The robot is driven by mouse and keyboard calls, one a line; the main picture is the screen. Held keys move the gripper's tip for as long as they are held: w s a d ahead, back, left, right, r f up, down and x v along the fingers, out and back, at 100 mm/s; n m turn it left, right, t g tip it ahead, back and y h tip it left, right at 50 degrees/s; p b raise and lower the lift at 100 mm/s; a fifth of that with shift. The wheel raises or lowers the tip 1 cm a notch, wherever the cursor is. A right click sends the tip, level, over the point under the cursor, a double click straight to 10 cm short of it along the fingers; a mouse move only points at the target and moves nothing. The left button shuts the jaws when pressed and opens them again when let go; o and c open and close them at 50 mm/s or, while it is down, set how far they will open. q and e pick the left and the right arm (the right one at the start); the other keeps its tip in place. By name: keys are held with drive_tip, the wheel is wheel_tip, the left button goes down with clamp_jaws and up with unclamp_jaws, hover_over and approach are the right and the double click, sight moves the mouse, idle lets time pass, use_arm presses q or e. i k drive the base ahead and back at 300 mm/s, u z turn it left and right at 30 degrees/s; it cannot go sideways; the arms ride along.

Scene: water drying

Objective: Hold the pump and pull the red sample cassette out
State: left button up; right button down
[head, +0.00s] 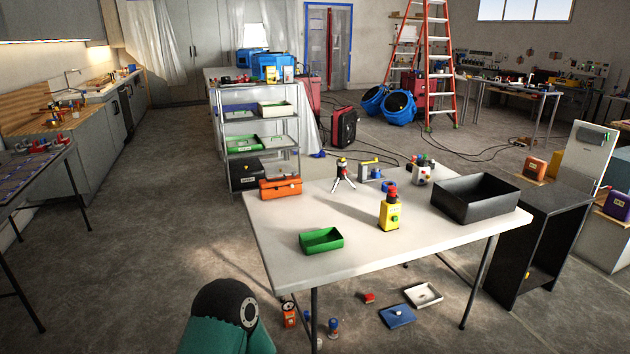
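A small upright yellow device (390,214) with a green knob on its front stands near the middle of the white table; it may be the pump. A red and blue part (389,188) shows at its top; I cannot tell whether this is the red sample cassette or a separate thing behind. A small red piece (369,297) lies on the floor under the table, too small to identify. Only a dark and teal arm part of mine shows at the bottom left. Neither gripper is in view.
On the white table (290,222) are a green tray (321,240), an orange toolbox (281,188), a small tripod (343,175) and a large black bin (476,197). The table's front centre is clear. A black cabinet (540,240) stands at the right. Small items lie on the floor underneath.

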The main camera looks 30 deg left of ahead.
sight(392, 190)
drive_tip(key=u, duration=0.45)
drive_tip(key=i, duration=1)
